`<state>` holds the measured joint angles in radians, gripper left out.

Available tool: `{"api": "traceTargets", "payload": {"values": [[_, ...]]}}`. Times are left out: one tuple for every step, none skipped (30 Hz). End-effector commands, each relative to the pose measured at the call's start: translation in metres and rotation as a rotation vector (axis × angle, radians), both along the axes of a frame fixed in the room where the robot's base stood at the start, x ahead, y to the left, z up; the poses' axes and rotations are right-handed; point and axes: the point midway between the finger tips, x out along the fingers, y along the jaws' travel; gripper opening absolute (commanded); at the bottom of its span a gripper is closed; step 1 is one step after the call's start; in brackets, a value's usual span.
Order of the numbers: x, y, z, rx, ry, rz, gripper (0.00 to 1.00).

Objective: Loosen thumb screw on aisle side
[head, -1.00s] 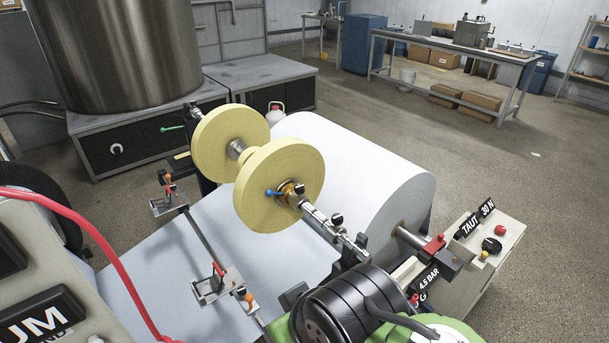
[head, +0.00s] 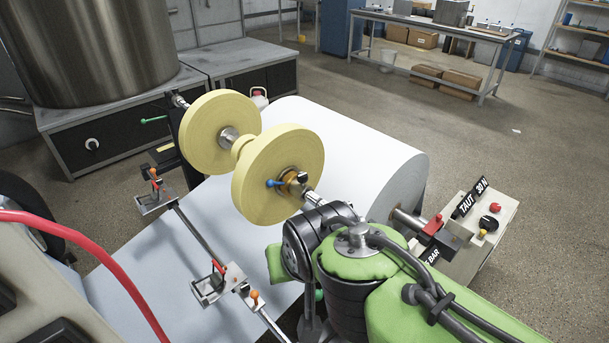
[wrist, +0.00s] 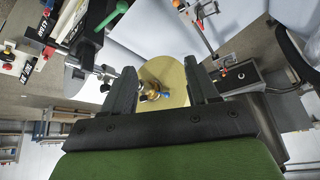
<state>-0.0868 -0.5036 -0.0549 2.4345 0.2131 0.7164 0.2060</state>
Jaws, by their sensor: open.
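Two yellow discs sit on one shaft; the nearer yellow disc (head: 278,172) has a brass hub (head: 291,184) with a blue lever (head: 274,183) and a small black knob (head: 302,177). I cannot tell for sure which of these is the thumb screw. In the wrist view my gripper (wrist: 162,82) is open and empty. The nearer disc (wrist: 172,74), brass hub (wrist: 149,87) and blue lever (wrist: 166,94) show between its fingers, apart from them.
A large white paper roll (head: 360,150) lies behind the discs. A rail (head: 195,236) with orange-knobbed clamps runs at the left. A red hose (head: 105,262) curves at the lower left. A box with a TAUT label (head: 466,207) stands right. Open floor lies beyond.

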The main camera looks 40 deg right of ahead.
Motion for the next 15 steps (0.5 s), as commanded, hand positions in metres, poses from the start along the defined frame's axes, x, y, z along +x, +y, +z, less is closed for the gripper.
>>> {"api": "traceTargets", "payload": {"values": [[0.009, -0.006, -0.01, -0.002, 0.003, -0.047, 0.59], [0.015, -0.01, -0.014, -0.005, -0.001, -0.079, 0.59], [0.023, -0.017, -0.019, -0.01, -0.005, -0.125, 0.59], [0.029, -0.022, -0.023, -0.016, -0.008, -0.162, 0.59], [0.035, -0.027, -0.028, -0.022, -0.014, -0.2, 0.59], [0.044, -0.035, -0.035, -0.035, -0.021, -0.251, 0.59], [0.051, -0.041, -0.04, -0.047, -0.029, -0.292, 0.59], [0.058, -0.048, -0.046, -0.062, -0.038, -0.335, 0.59], [0.069, -0.057, -0.054, -0.087, -0.055, -0.393, 0.59], [0.077, -0.064, -0.061, -0.11, -0.07, -0.438, 0.59], [0.085, -0.072, -0.068, -0.138, -0.09, -0.486, 0.59], [0.096, -0.082, -0.077, -0.178, -0.12, -0.544, 0.59], [0.105, -0.09, -0.083, -0.212, -0.149, -0.584, 0.59], [0.113, -0.097, -0.088, -0.246, -0.178, -0.622, 0.59], [0.123, -0.105, -0.094, -0.295, -0.222, -0.662, 0.59]]}}
